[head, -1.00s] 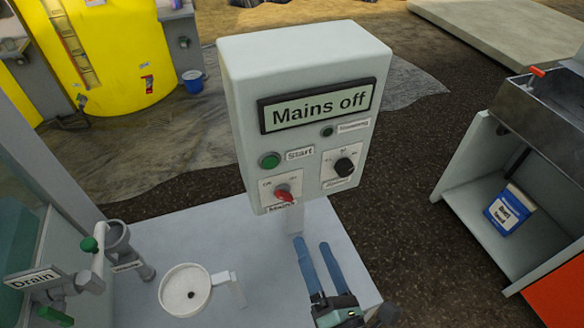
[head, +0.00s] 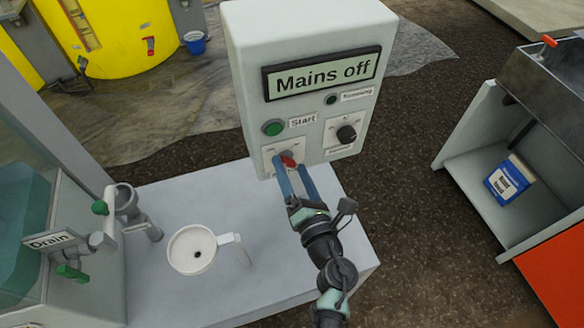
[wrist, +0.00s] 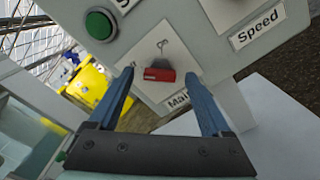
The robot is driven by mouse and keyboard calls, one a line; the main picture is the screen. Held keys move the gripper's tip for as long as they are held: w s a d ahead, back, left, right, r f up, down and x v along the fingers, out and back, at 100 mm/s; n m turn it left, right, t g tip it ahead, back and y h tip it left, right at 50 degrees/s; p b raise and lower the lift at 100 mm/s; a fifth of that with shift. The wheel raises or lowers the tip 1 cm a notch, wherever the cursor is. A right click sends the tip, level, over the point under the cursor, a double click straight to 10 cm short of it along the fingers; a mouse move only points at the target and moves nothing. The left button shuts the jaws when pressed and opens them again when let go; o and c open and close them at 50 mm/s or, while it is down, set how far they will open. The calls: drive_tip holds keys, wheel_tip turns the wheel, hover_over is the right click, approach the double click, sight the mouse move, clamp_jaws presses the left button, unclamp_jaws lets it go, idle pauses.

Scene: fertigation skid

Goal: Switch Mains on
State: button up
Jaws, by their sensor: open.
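The red Mains switch (head: 288,161) sits on a white plate low on the front of the grey control box (head: 300,45). In the wrist view the red handle (wrist: 159,74) shows between my two blue fingers, with part of the Mains label below it. The display (head: 322,74) reads "Mains off". My gripper (head: 289,168) is open, its fingertips close to the switch plate, one on each side of the handle. In the wrist view my gripper (wrist: 159,76) shows gaps between the fingers and the handle; I cannot tell whether the tips touch the plate.
The green Start button (head: 273,128) is up and left of the switch, and the black Speed knob (head: 346,134) is to the right. A white cup (head: 179,236) stands on the bench (head: 230,295). A Drain valve (head: 72,270) is at the left.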

drive_tip(key=shift+w, duration=0.25)
clamp_jaws()
idle(0.3)
